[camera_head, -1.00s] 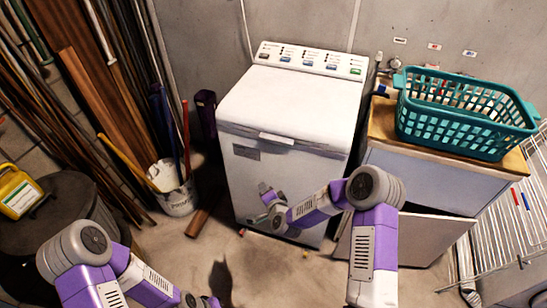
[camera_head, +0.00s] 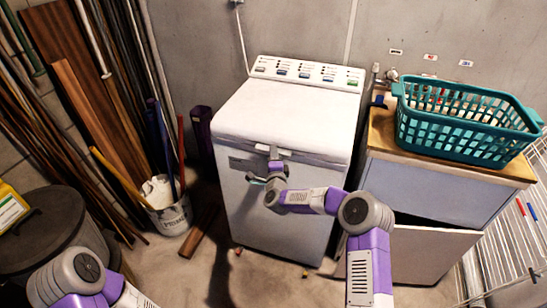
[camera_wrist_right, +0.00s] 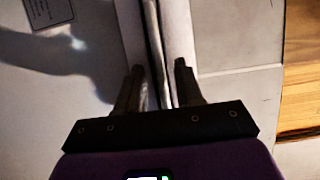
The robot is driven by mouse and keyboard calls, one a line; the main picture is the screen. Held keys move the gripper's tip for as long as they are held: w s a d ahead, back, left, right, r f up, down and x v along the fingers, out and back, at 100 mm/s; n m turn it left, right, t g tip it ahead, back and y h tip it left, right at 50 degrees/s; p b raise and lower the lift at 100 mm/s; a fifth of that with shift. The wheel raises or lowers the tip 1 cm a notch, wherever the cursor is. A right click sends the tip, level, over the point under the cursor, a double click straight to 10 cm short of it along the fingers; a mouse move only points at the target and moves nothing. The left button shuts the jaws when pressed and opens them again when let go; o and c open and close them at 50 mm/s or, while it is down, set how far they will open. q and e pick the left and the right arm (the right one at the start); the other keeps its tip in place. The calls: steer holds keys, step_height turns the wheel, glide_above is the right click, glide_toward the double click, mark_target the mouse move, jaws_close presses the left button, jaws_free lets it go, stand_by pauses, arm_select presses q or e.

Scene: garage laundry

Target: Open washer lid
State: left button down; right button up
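The white washer (camera_head: 270,200) stands against the back wall with its lid (camera_head: 287,115) shut. A small handle (camera_head: 285,153) shows at the middle of the lid's front edge. My right gripper (camera_head: 257,180) is in front of the washer, just below and left of the handle. In the right wrist view, its two fingers (camera_wrist_right: 158,68) are apart. A dark seam with pale edges (camera_wrist_right: 155,40) runs between the fingertips, and I cannot tell whether they touch it. My left gripper is out of view; only part of that arm shows at lower left.
A teal basket (camera_head: 460,125) sits on a wooden-topped cabinet (camera_head: 385,140) right of the washer, with the cabinet's door (camera_head: 430,250) ajar. A bucket (camera_head: 172,215) with poles, lumber (camera_head: 75,110) and a dark bin (camera_head: 45,230) crowd the left.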

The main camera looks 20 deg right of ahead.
steer(key=shift+w, duration=0.2)
jaws_close()
stand_by(1.4)
